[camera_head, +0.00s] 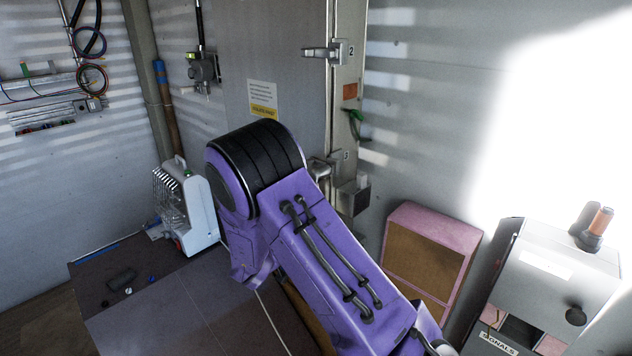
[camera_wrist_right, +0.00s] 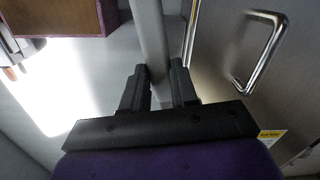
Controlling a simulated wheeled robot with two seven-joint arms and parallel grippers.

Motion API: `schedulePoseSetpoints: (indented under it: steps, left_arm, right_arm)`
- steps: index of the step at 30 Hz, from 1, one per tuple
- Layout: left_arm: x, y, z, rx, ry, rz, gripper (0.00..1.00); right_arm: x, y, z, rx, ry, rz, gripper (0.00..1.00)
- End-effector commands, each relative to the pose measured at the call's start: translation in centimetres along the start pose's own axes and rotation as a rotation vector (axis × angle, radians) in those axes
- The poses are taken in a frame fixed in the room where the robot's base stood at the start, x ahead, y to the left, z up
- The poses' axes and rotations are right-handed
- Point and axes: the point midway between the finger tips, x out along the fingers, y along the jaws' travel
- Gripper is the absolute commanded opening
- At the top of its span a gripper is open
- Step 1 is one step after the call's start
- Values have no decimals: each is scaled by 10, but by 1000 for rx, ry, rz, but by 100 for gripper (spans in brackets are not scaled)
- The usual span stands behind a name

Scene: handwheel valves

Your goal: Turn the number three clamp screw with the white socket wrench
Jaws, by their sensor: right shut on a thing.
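The number three clamp (camera_head: 322,171) is on the edge of the grey door, partly hidden behind my purple right arm. Its screw cannot be made out. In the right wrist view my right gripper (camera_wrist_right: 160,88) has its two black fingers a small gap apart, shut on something. A pale bar (camera_wrist_right: 149,35) runs down to the gap between them. I cannot tell whether it is the white socket wrench or the door frame behind. The wrench cannot be picked out for sure in either view. In the head view my right gripper is hidden. My left gripper is not in view.
The number two clamp (camera_head: 318,52) is higher on the door edge. A pink cabinet (camera_head: 452,225) and a grey machine (camera_head: 555,262) stand to the right. A white heater-like unit (camera_head: 197,215) stands left of my arm. The door's metal handle (camera_wrist_right: 262,55) shows in the wrist view.

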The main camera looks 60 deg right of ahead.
Motion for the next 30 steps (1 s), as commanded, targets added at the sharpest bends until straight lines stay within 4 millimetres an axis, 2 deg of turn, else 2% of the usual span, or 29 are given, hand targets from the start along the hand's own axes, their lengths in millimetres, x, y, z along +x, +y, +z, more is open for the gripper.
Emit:
schedulePoseSetpoints:
  steps: [27, 30]
  left_arm:
    - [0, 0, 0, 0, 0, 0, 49]
    - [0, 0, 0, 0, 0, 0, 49]
  right_arm:
    - [-11, 0, -1, 4, 19, 3, 0]
    - [-17, 0, -1, 5, 19, 3, 0]
